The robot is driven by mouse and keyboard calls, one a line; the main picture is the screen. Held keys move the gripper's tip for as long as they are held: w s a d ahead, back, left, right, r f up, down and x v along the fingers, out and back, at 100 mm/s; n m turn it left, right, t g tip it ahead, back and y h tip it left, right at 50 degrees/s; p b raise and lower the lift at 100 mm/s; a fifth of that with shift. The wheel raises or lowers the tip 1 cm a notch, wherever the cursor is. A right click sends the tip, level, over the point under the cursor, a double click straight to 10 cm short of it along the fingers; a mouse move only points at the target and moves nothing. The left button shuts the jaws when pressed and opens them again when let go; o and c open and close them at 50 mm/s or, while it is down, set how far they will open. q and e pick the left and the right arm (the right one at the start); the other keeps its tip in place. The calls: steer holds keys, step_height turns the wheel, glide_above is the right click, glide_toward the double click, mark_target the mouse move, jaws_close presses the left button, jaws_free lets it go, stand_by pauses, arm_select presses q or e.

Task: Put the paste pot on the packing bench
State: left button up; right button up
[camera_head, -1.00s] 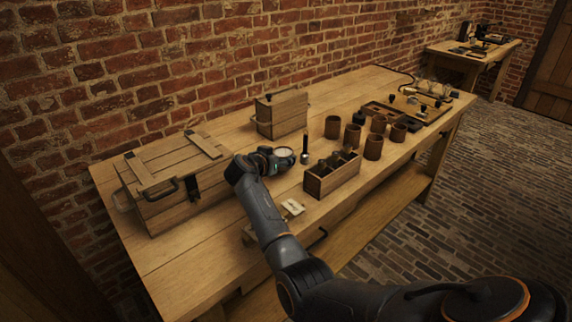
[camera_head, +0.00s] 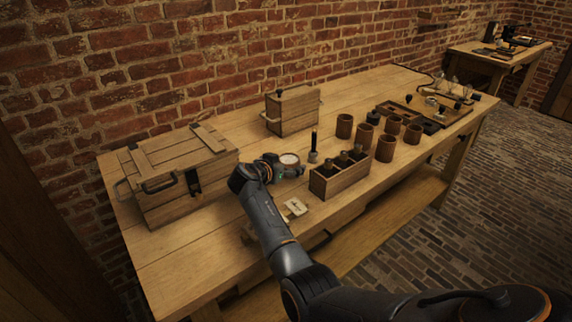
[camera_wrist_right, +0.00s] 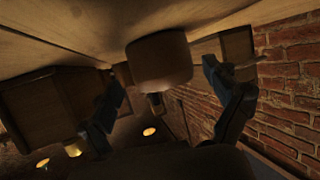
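A round brown pot with a pale top, which looks like the paste pot (camera_head: 289,160), is at the near middle of the long wooden bench (camera_head: 240,248). My right gripper (camera_head: 279,168) is beside it, on its left in the head view. In the right wrist view the pot (camera_wrist_right: 158,60) lies between the two spread fingers of my right gripper (camera_wrist_right: 164,72), with a gap visible on each side. I cannot tell whether the pot's base touches the bench. Which bench is the packing bench is not marked. My left gripper is out of view.
A dark vial (camera_head: 314,146) and a divided wooden crate (camera_head: 336,182) stand close right of the pot. A large chest (camera_head: 180,172) is left, a handled box (camera_head: 292,111) behind. Several brown jars (camera_head: 386,148) stand further right. A second bench (camera_head: 478,59) is far right.

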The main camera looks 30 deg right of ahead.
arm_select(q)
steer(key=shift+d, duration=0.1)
arm_select(e)
steer(key=shift+r, duration=0.2)
steer(key=shift+a+r+p, duration=0.15)
steer(key=shift+a+p, duration=0.15)
steer(key=shift+p, duration=0.2)
steer(key=p+v, duration=0.3)
steer(key=v, duration=0.7)
steer(key=shift+p, duration=0.3)
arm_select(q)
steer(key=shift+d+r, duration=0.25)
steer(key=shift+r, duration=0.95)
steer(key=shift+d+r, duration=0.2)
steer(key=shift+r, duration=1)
arm_select(e)
steer(key=shift+s+a+r, duration=0.2)
steer(key=shift+s+a, duration=0.2)
steer(key=shift+a, duration=0.2)
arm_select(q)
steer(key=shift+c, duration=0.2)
